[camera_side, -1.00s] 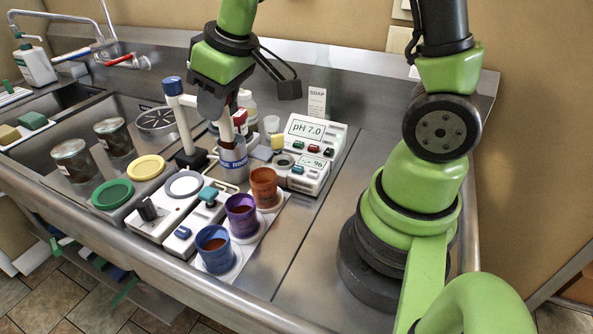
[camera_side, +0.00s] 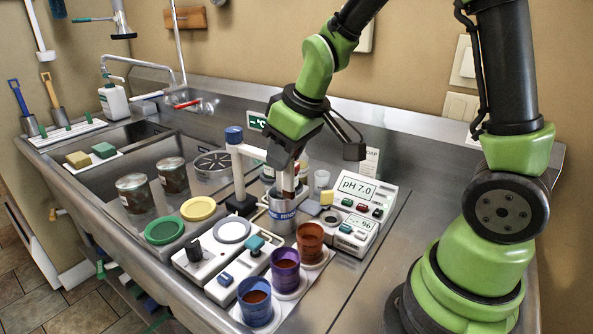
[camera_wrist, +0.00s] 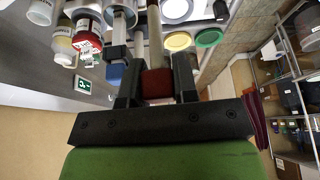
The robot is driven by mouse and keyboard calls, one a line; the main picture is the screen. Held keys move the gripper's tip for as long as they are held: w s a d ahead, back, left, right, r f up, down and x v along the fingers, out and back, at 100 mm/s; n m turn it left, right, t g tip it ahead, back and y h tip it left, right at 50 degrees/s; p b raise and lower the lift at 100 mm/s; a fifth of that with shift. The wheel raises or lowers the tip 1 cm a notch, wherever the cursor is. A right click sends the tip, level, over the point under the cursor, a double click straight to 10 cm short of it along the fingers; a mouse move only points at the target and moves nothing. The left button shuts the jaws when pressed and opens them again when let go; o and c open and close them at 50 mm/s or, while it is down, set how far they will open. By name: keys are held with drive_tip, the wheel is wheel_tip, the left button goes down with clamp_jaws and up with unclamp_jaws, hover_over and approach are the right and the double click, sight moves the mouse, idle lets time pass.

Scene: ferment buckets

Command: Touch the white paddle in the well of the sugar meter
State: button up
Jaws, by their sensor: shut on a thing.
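My gripper (camera_side: 288,160) is shut on the red-brown handle of a stick with a pale shaft, which I take to be the white paddle (camera_wrist: 155,38). In the side view the stick (camera_side: 289,180) points down at the grey rinse cup (camera_side: 283,214). Its lower end is hidden, and I cannot tell whether it is inside the cup. In the wrist view the handle is between the two black fingers (camera_wrist: 157,78). The sugar meter (camera_side: 352,234), a small white box reading 96, stands right of the cup. Its round dark well (camera_side: 331,218) is apart from the paddle.
Orange (camera_side: 310,240), purple (camera_side: 285,270) and blue (camera_side: 256,300) cups stand in front. A blue-topped white post (camera_side: 234,160) rises left of my gripper.

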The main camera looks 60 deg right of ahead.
drive_tip(key=s+d+f+n+y, duration=0.25)
drive_tip(key=d+f+n, duration=0.2)
drive_tip(key=d, duration=0.65)
drive_tip(key=shift+n+g+h, duration=0.25)
drive_tip(key=shift+n+g, duration=0.1)
drive_tip(key=shift+g, duration=0.05)
drive_tip(key=shift+s+a+f, duration=0.1)
drive_tip(key=shift+s+f, duration=0.1)
drive_tip(key=shift+f, duration=1.15)
drive_tip(key=shift+s+a+f, duration=0.1)
drive_tip(key=shift+s+f, duration=0.1)
drive_tip(key=shift+f, duration=1.15)
drive_tip(key=shift+f, duration=0.5)
drive_tip(key=shift+r, duration=0.1)
drive_tip(key=shift+r, duration=2.95)
drive_tip(key=shift+w+d, duration=0.1)
